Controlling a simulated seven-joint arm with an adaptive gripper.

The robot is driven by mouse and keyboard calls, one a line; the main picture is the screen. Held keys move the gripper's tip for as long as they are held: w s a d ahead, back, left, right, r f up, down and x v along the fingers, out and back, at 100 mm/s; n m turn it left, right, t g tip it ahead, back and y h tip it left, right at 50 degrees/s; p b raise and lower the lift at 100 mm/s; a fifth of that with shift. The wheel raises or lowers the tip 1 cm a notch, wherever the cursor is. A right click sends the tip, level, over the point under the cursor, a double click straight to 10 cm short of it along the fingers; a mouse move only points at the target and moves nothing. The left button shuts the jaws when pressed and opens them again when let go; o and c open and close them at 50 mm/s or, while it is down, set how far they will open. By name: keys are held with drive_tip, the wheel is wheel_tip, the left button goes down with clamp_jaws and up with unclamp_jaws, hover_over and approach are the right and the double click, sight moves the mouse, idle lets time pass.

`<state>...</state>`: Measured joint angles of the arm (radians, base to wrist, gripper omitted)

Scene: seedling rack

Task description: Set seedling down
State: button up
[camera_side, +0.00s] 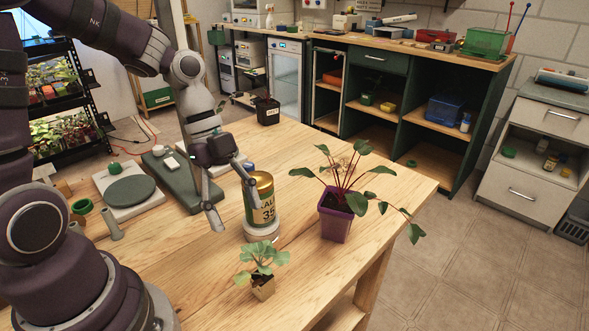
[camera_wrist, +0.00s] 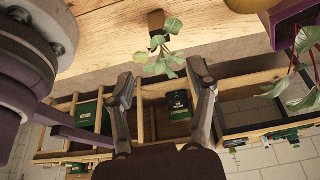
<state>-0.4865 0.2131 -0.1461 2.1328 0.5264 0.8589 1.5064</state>
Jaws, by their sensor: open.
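The likely seedling is a small leafy plant (camera_side: 264,257) in a small brown pot (camera_side: 263,291), standing upright on the wooden table (camera_side: 370,260) near its front edge. In the wrist view its leaves (camera_wrist: 161,50) and pot (camera_wrist: 156,20) show beyond my fingertips, near the table edge. My gripper (camera_side: 232,205) is open and empty, fingers pointing down, behind and left of the seedling and apart from it. In the wrist view the open fingers (camera_wrist: 162,80) show a gap between them with nothing held.
A gold-lidded can (camera_side: 262,200) stands close right of my gripper on a round white base (camera_side: 261,232). A purple pot (camera_side: 335,222) with a spreading plant is farther right. A scale (camera_side: 130,190) and a grey-green case (camera_side: 184,180) are left. A black pot (camera_side: 267,112) stands at the back.

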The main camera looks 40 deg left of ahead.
drive_tip(key=s+a+r+n+t+y, duration=0.1)
drive_tip(key=r+n, duration=0.3)
drive_tip(key=n, duration=0.5)
drive_tip(key=s+a+r+n+t+y, duration=0.1)
drive_tip(key=s+r+n+t+y, duration=0.2)
drive_tip(key=n, duration=0.5)
drive_tip(key=shift+r+n+t, duration=0.4)
drive_tip(key=shift+r+t, duration=0.15)
drive_tip(key=shift+t, duration=0.25)
